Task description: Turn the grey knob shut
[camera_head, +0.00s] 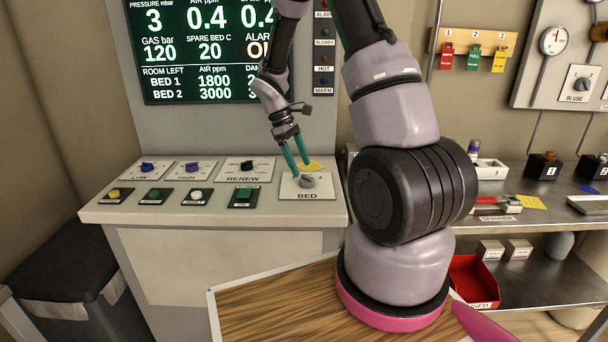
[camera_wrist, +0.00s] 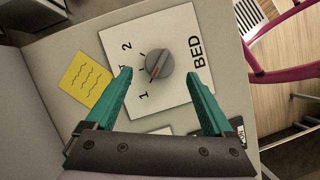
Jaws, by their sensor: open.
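The grey knob (camera_wrist: 159,63) sits on a white plate (camera_wrist: 178,99) marked BED, with the marks 1 and 2 beside it. In the head view the knob (camera_head: 307,181) is at the right end of the console top. My gripper (camera_head: 299,168) is above it, its green fingers pointing down. In the wrist view my gripper (camera_wrist: 160,74) is open, with one finger to each side of the knob and gaps between. I cannot tell whether the tips reach knob height.
A yellow note (camera_wrist: 84,80) lies beside the plate. Blue knobs (camera_head: 147,167), a black RENEW knob (camera_head: 247,164) and several buttons are further left on the console (camera_head: 220,212). The lit display (camera_head: 205,50) stands behind. A shelf with a red bin (camera_head: 473,282) is at right.

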